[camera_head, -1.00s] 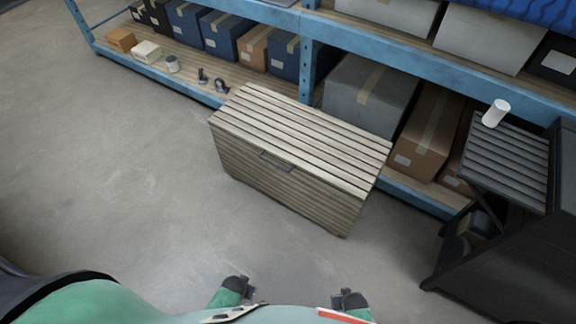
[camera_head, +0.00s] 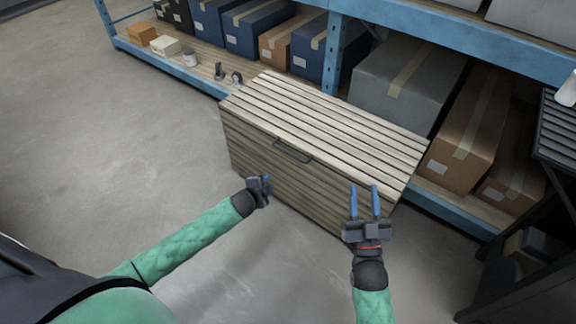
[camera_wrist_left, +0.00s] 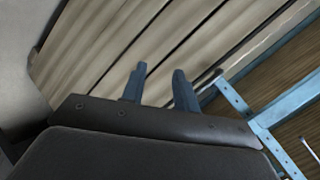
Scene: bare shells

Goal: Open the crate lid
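The wooden slatted crate (camera_head: 290,170) stands on the floor against the shelf, its slatted lid (camera_head: 330,115) shut. A dark handle (camera_head: 292,151) sits on the upper front, near the lid's front edge. My left gripper (camera_head: 263,182) is in front of the crate's front face, below and left of the handle, apart from it. In the left wrist view its two blue fingers (camera_wrist_left: 160,85) are spread with nothing between them, with crate slats beyond. My right gripper (camera_head: 364,190) is open and empty before the right part of the crate, fingers pointing away from me.
A blue shelf rack (camera_head: 335,50) with boxes runs behind the crate. A grey box (camera_head: 405,80) and a brown box (camera_head: 470,125) sit close behind and right of it. A dark slatted stand (camera_head: 560,135) is at the right. The floor at left is clear.

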